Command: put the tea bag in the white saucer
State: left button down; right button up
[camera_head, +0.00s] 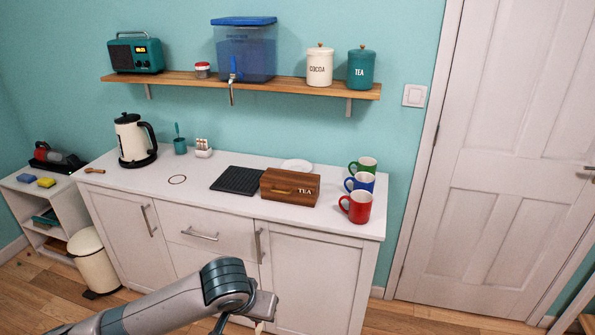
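The white saucer (297,164) lies on the white counter, behind a closed wooden box marked TEA (290,187) that hides part of it. I cannot make out a tea bag. My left arm comes in at the bottom, in front of the cabinet and below the counter top. The end of my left gripper (243,323) is partly cut off by the lower edge, so its fingers and anything between them cannot be told. A small pale spot shows beside it, too small to identify. My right gripper is not in view.
Green, blue and red mugs (356,207) stand in a row on the counter's right end. A dark drain mat (238,180) lies left of the box. A kettle (132,141) stands at the left. A shelf (180,82) with canisters hangs above. The left-front counter is mostly clear.

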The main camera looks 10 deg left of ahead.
aim_at(293, 169)
jog(key=i+l+u, duration=0.15)
jog(key=i+u, duration=0.2)
jog(key=i, duration=0.2)
jog(key=i+l+u, duration=0.35)
jog(key=i, duration=0.15)
jog(key=i+l+u, duration=0.35)
jog(key=i+l, duration=0.05)
jog(key=i, duration=0.1)
